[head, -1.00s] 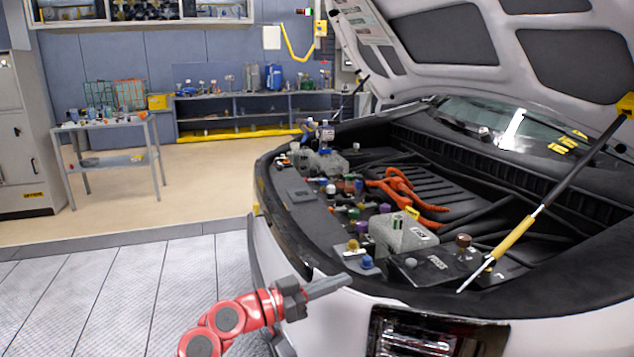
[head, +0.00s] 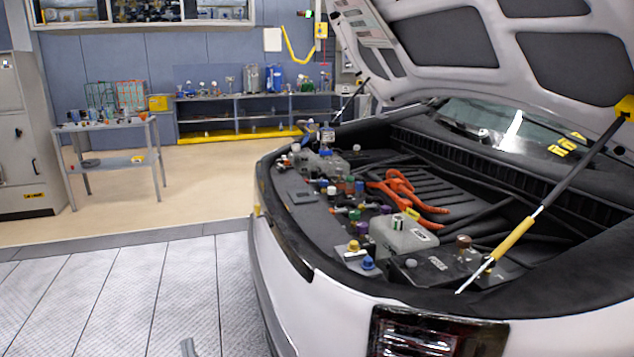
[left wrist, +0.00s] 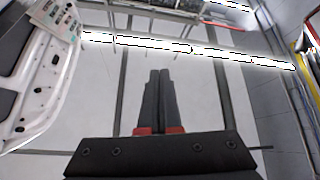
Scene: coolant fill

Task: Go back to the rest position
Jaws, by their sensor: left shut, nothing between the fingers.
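My left gripper shows only as a small grey tip (head: 188,347) at the bottom edge of the head view, left of the car's front. In the left wrist view its two dark fingers (left wrist: 158,100) lie together and hold nothing, with the ceiling and its lamps behind them. The rest of my left arm is out of the head view. My right gripper is in neither view.
The car (head: 300,300) stands with its hood (head: 450,40) propped open by a strut (head: 515,245). The engine bay holds orange cables (head: 400,190) and several coloured caps. A grey table (head: 110,125) stands at the left. The tiled floor (head: 120,290) beside the car is clear.

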